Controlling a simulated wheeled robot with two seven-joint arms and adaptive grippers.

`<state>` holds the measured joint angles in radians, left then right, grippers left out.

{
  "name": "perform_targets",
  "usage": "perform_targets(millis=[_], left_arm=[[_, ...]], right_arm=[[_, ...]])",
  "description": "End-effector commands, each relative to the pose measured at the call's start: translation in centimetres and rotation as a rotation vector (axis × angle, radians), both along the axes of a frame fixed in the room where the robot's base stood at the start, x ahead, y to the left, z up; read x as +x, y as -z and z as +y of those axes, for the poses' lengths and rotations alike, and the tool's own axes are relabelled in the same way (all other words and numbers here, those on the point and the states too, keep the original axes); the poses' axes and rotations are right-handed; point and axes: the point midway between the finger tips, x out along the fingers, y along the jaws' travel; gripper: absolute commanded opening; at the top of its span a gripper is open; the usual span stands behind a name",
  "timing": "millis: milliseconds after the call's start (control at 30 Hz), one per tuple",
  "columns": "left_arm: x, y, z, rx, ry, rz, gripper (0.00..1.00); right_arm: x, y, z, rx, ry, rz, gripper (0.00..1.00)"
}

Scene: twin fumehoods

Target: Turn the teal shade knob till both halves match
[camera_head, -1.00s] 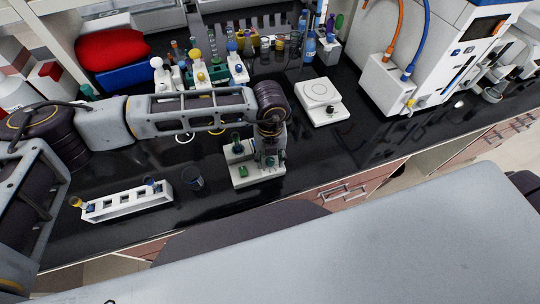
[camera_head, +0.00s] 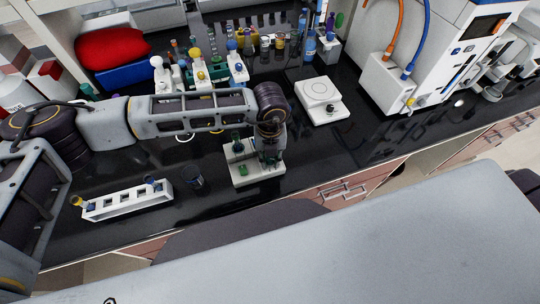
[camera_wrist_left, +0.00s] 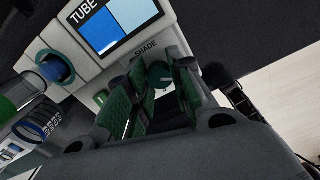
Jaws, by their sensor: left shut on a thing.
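A white device (camera_head: 243,174) stands on the black bench under my left arm. In the left wrist view its screen (camera_wrist_left: 118,24) has a darker blue left part and a lighter blue right part, so the two differ in shade. The word TUBE is beside the screen, SHADE is above the knob. The teal shade knob (camera_wrist_left: 159,70) sits between the green-padded fingers of my left gripper (camera_wrist_left: 162,88); it is partly hidden by them. In the head view this gripper (camera_head: 270,157) points down at the device and is shut on the knob. My right gripper is not in view.
A white rack (camera_head: 125,204) and a dark cup (camera_head: 194,178) stand left of the device. A white plate instrument (camera_head: 319,95) is behind it at the right. Bottles and holders crowd the back. Black bench to the device's right is clear.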

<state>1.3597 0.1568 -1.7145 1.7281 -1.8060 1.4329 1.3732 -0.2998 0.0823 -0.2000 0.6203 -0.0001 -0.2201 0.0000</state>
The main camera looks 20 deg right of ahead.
Motion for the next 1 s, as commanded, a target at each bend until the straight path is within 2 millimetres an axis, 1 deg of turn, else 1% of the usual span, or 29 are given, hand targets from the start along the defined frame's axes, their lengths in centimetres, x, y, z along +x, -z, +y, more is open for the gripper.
perform_targets(millis=[267,1000], left_arm=[[0.1,0.1,-0.1,-0.003,0.047,-0.002,0.00],[0.2,0.0,-0.1,-0.002,0.258,-0.005,0.00]], right_arm=[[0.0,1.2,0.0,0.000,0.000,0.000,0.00],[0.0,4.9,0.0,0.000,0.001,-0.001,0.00]])
